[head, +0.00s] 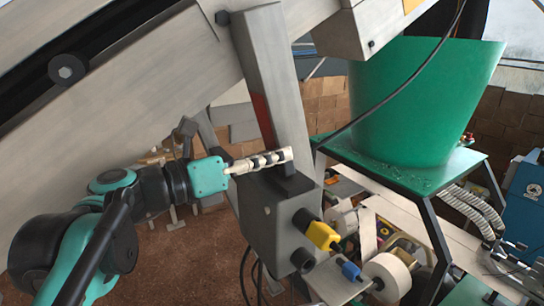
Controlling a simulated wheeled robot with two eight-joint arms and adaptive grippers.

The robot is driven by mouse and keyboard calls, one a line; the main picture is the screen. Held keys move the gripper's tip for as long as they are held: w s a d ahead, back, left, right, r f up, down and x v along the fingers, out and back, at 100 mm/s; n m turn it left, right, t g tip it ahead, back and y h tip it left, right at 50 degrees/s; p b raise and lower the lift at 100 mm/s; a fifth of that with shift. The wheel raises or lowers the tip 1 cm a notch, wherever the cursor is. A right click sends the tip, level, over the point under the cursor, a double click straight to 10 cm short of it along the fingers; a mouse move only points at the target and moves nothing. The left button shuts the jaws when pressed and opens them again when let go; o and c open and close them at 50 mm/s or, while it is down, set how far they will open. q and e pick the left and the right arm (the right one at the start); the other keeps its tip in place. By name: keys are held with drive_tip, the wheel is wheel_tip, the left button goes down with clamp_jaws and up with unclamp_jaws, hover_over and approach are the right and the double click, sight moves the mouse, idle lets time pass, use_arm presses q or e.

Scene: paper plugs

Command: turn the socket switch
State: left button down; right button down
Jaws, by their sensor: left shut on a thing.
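A grey socket box (268,222) is mounted below a grey upright post. A dark piece on its top, which looks like the socket switch (291,184), sits right by my left gripper's tips. My left gripper (284,157) reaches in from the left, level with the box top, and is shut on the switch; the fingers partly hide the contact. A yellow plug (322,236) sits at the box's upper dark socket. The lower dark socket (302,260) looks empty. A blue plug (350,270) is lower right, apart from the box. My right gripper is not in view.
A large green hopper (415,110) stands on a dark-framed table at the right. White paper rolls (386,275) and machinery lie below it. A big grey slanted beam (130,110) crosses above my left arm. Dark cables hang below the box.

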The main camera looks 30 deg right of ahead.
sight(284, 186)
use_arm(q)
drive_tip(key=shift+s, duration=0.1)
drive_tip(key=shift+s+r+m+p, duration=0.1)
drive_tip(key=shift+s+m+p, duration=0.1)
drive_tip(key=shift+m, duration=0.35)
drive_tip(key=shift+s+r+m+p, duration=0.1)
drive_tip(key=shift+s+m+p, duration=0.1)
drive_tip(key=shift+m, duration=0.35)
drive_tip(key=m, duration=0.1)
drive_tip(key=s+m, duration=0.1)
drive_tip(key=shift+d+m+p, duration=0.1)
drive_tip(key=shift+m+p, duration=0.2)
drive_tip(key=shift+s+f+m, duration=0.15)
drive_tip(key=shift+s+m, duration=0.35)
drive_tip(key=shift+m, duration=0.75)
drive_tip(key=shift+s+f+m, duration=0.1)
drive_tip(key=shift+s+m, duration=0.35)
drive_tip(key=shift+m, duration=0.8)
drive_tip(key=c, duration=1.4)
unclamp_jaws()
drive_tip(key=shift+d, duration=0.1)
drive_tip(key=shift+o, duration=0.2)
drive_tip(key=s+a, duration=0.1)
drive_tip(key=a, duration=1.1)
